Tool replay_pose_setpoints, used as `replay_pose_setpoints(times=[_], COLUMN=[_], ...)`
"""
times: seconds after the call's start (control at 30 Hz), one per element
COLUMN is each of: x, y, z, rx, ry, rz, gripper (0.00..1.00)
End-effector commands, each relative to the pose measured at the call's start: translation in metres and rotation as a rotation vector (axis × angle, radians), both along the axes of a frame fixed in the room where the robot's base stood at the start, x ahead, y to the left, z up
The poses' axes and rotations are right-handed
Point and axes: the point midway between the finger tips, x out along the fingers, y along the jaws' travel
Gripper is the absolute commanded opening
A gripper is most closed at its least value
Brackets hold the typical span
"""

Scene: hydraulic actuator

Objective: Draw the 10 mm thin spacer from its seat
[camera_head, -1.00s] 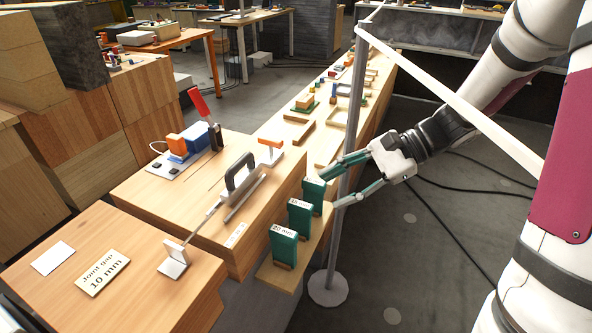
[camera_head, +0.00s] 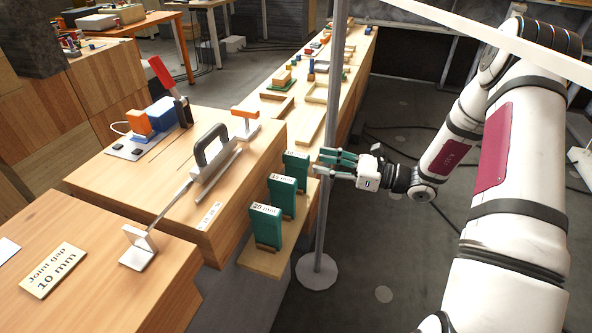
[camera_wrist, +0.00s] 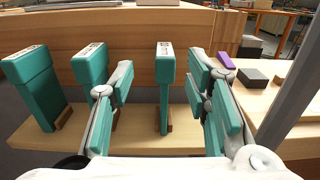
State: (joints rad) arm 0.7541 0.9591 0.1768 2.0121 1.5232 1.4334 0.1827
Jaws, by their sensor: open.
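The 10 mm thin spacer (camera_head: 295,168) is a narrow green block upright in its seat at the far end of a wooden shelf (camera_head: 262,262). In the wrist view the thin spacer (camera_wrist: 164,95) stands between my two green-padded fingers, with a gap on each side. My gripper (camera_head: 322,162) is open and empty, with its fingertips at the right of the thin spacer in the head view. The 15 mm spacer (camera_head: 282,198) and the 20 mm spacer (camera_head: 267,228) stand nearer on the same shelf. My left finger partly hides the middle spacer (camera_wrist: 91,66) in the wrist view.
A grey metal post (camera_head: 327,205) rises close beside the shelf and my fingers. The workbench (camera_head: 235,220) borders the shelf on the left. Open floor lies to the right.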

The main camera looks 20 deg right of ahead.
Motion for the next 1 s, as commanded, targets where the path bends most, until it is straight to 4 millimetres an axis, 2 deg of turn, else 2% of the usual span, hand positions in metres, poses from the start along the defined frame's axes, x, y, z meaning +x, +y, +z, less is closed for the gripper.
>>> replay_pose_setpoints(times=[0.1, 0.47, 0.73, 1.0], x=[0.011, 0.027, 0.052, 0.055], y=[0.016, 0.034, 0.061, 0.064], z=[0.0, -0.001, -0.002, -0.002], rx=[-0.001, 0.0, 0.001, -0.001], ry=[-0.001, 0.0, 0.001, 0.001], rz=[0.002, 0.004, 0.004, 0.001], gripper=[0.43, 0.43, 0.43, 0.43])
